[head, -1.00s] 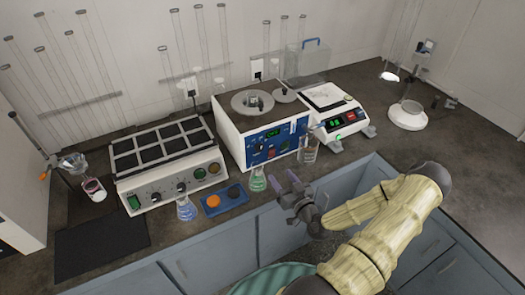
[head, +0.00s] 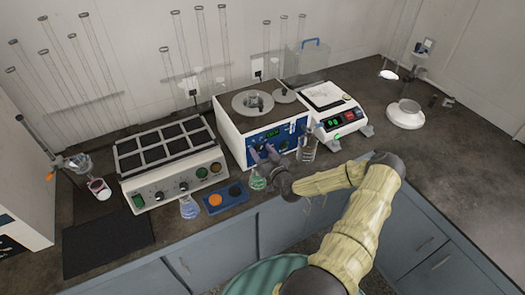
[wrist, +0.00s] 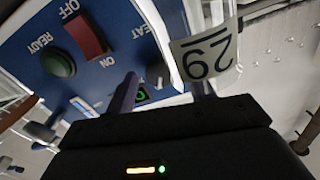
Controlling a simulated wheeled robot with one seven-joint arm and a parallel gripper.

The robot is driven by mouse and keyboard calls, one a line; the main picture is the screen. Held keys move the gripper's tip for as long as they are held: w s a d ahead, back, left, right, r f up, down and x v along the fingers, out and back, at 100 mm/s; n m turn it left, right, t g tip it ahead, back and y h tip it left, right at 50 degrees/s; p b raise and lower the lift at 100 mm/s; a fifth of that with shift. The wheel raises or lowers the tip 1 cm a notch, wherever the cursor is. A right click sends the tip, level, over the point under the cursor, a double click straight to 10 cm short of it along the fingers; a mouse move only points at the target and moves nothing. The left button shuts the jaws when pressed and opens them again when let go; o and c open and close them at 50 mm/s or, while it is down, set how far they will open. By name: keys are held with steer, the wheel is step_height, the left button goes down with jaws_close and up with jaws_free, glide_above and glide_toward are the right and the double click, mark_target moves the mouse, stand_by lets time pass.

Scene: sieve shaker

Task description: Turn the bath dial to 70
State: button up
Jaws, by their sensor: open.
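The bath (head: 233,131) is a white box with a blue front panel, at the middle of the counter in the head view. Its panel (wrist: 52,50) fills the upper left of the wrist view, upside down, with a red switch (wrist: 83,36) and a green READY light (wrist: 58,63). My gripper (head: 263,152) is open in front of the panel's left part; its two fingers show apart in the wrist view (wrist: 162,85).
A white numbered tag (wrist: 205,52) stands by the right finger in the wrist view. A green flask (head: 257,180) is just below my gripper and a beaker (head: 307,150) to its right. A blue tray (head: 226,197) and a blue flask (head: 188,207) stand left.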

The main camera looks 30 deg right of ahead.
steer(key=c, duration=1)
steer(key=shift+f+m+b, duration=0.15)
steer(key=shift+m+b, duration=0.25)
steer(key=shift+b, duration=0.2)
steer(key=m+b, duration=0.3)
steer(key=shift+f+m, duration=0.1)
steer(key=shift+m, duration=0.2)
steer(key=m+b, duration=0.4)
steer(key=m, duration=0.1)
steer(key=shift+m, duration=0.3)
steer(key=shift+r, duration=0.2)
steer(key=o, duration=1)
